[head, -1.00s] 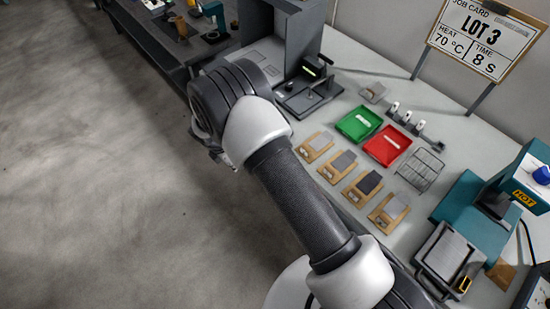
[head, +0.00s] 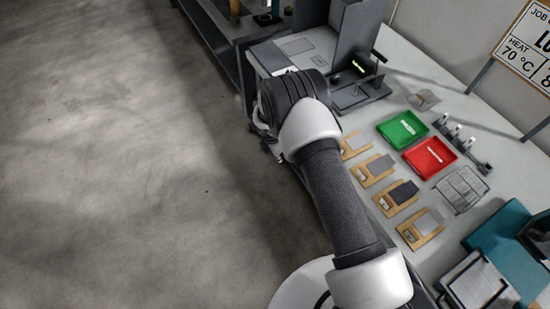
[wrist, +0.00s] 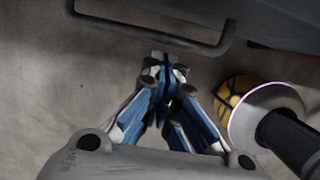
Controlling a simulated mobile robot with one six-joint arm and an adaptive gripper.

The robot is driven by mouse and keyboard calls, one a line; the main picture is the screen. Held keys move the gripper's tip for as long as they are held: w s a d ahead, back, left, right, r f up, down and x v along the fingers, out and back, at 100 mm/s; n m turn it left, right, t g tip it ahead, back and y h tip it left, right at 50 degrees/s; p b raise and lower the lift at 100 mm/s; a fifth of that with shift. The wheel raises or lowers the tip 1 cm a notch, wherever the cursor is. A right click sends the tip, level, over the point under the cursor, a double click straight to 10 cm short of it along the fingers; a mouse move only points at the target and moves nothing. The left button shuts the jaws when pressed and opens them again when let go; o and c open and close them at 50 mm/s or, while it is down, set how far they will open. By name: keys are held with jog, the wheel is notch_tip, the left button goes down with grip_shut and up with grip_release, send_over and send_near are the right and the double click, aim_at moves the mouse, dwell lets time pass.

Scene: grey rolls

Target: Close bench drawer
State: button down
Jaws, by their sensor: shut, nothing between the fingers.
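In the wrist view, a dark grey drawer front (wrist: 285,14) runs along the top edge. Its bar handle (wrist: 150,33) stands out from it and crosses the upper part of the picture. My gripper (wrist: 161,66) is shut and empty, with its blue-and-grey fingers together. The fingertips are just below the handle in the picture, close to its middle; whether they touch it I cannot tell. How far the drawer stands out is not clear. In the head view my arm hides the gripper, and the drawer and its handle do not show.
The grey bench top (head: 405,105) holds a green tray (head: 402,129), a red tray (head: 430,157), several wooden boards with grey pieces and a wire rack (head: 462,190). A grey upright cabinet (head: 350,45) stands at the back. The concrete floor (head: 130,150) left of the bench is clear.

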jog(key=shift+w+d, duration=0.1)
jog(key=w+d, duration=0.1)
jog(key=d, duration=0.1)
jog(key=w+d+b, duration=0.1)
jog(key=d, duration=0.1)
jog(key=shift+w, duration=0.4)
jog(key=shift+s+a+f, duration=0.1)
jog(key=shift+s+a, duration=0.15)
jog(key=shift+a, duration=0.05)
jog(key=s+a+r+p, duration=0.2)
jog(key=s+a+r, duration=0.1)
jog(key=r, duration=0.6)
jog(key=shift+s+a+p, duration=0.15)
jog(key=shift+a+p, duration=0.15)
jog(key=shift+a, duration=0.6)
jog(key=shift+r, duration=0.15)
